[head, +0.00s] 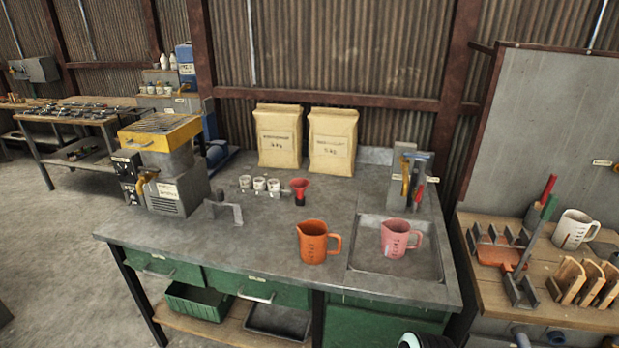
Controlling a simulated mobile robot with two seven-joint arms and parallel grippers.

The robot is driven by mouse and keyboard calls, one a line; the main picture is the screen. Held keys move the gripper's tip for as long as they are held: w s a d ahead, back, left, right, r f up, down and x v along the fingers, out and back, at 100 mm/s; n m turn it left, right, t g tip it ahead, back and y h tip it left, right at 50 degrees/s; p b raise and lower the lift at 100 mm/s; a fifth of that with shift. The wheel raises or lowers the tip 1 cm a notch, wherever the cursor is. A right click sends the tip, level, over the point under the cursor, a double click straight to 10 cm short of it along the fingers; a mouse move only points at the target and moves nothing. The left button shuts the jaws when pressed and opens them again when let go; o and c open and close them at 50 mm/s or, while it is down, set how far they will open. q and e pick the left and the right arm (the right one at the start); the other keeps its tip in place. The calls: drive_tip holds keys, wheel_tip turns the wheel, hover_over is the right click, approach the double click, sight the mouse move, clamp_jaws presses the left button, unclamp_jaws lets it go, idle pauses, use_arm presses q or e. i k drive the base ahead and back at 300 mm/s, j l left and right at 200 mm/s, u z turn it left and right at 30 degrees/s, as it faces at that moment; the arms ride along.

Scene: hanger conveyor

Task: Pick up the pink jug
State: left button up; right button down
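The pink jug (394,240) stands upright in the shallow square metal tray or basin (366,262) at the right end of the grey workbench. Its handle points right, and dark markings show on its side. An orange jug (313,243) stands upright on the bench top just left of the basin, handle also to the right. Neither of my grippers shows in the head view.
Two paper sacks (279,136) stand at the back. A tool holder (409,180) stands behind the basin.

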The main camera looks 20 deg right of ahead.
sight(402, 240)
drive_tip(key=z, duration=1.3)
drive_tip(key=i+l+u, duration=0.2)
drive_tip(key=l+u, duration=0.15)
drive_tip(key=l, duration=0.25)
